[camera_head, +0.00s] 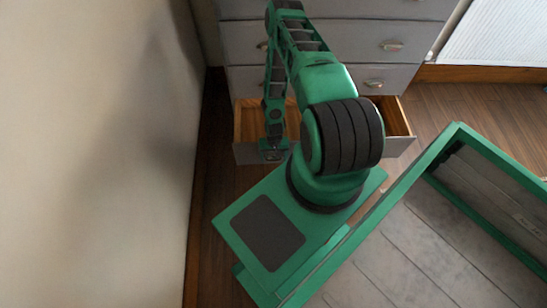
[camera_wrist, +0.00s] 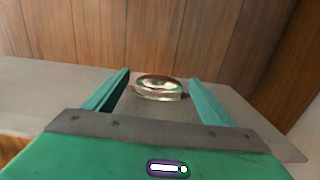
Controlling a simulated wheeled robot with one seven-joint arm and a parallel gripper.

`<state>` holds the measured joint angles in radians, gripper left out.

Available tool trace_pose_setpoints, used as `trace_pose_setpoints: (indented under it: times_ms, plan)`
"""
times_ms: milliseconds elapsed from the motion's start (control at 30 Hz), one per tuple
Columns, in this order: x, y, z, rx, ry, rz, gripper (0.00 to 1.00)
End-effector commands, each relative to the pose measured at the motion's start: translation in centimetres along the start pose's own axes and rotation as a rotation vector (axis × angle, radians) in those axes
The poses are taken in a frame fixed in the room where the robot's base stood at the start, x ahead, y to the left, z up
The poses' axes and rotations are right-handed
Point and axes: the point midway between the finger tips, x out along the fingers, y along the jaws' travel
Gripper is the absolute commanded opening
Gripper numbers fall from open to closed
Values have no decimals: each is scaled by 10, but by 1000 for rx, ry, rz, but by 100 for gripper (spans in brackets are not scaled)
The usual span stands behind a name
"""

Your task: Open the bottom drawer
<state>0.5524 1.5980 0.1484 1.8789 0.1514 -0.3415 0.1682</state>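The bottom drawer (camera_head: 400,147) of the grey dresser stands pulled out in the head view, with its brown wooden inside showing. Its middle is hidden behind my arm. My gripper (camera_head: 273,153) is at the left part of the drawer's front. In the wrist view my gripper (camera_wrist: 161,82) has its two green fingers apart, one on each side of a shiny metal handle (camera_wrist: 158,88). The handle sits on a grey panel (camera_wrist: 265,130). Small gaps seem to show between the fingers and the handle; contact is not clear.
The dresser's upper drawers (camera_head: 350,42) are shut, with metal cup handles (camera_head: 391,45). A beige wall (camera_head: 100,150) stands close on the left. Wooden floor (camera_head: 465,105) is open to the right of the dresser, beside a pale blind or curtain (camera_head: 500,35).

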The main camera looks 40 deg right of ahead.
Motion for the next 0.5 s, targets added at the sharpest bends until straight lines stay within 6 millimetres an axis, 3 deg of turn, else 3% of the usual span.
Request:
trace_pose_setpoints:
  times_ms: [267, 500]
  plan:
    - [-13, 0, -1, -1, 2, -1, 77]
    - [-54, 0, -2, 0, 3, 1, 77]
